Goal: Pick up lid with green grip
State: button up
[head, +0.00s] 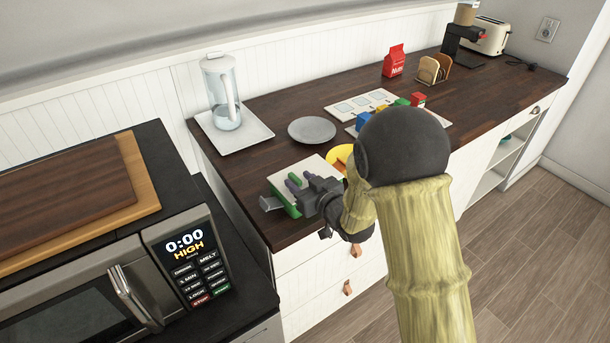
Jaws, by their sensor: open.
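A pale, flat lid (313,166) lies at the near left part of the dark wooden counter, with a small green grip (293,178) showing on it. A green edge (291,211) shows below it, and I cannot tell whether that belongs to a container. My gripper (283,195) is over the near side of the lid, with its fingers pointing left. It is open, and I see nothing held in it. The gripper and arm hide part of the lid, and contact with the grip cannot be made out.
A glass pitcher (222,95) stands on a white tray (256,133) at the back left. A grey plate (312,130), a yellow item (338,155) and colored blocks (363,119) lie nearby. A microwave (100,290) is at left. A red carton (394,62) stands farther back.

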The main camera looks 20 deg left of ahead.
jog(key=shift+x, duration=0.85)
grip_shut()
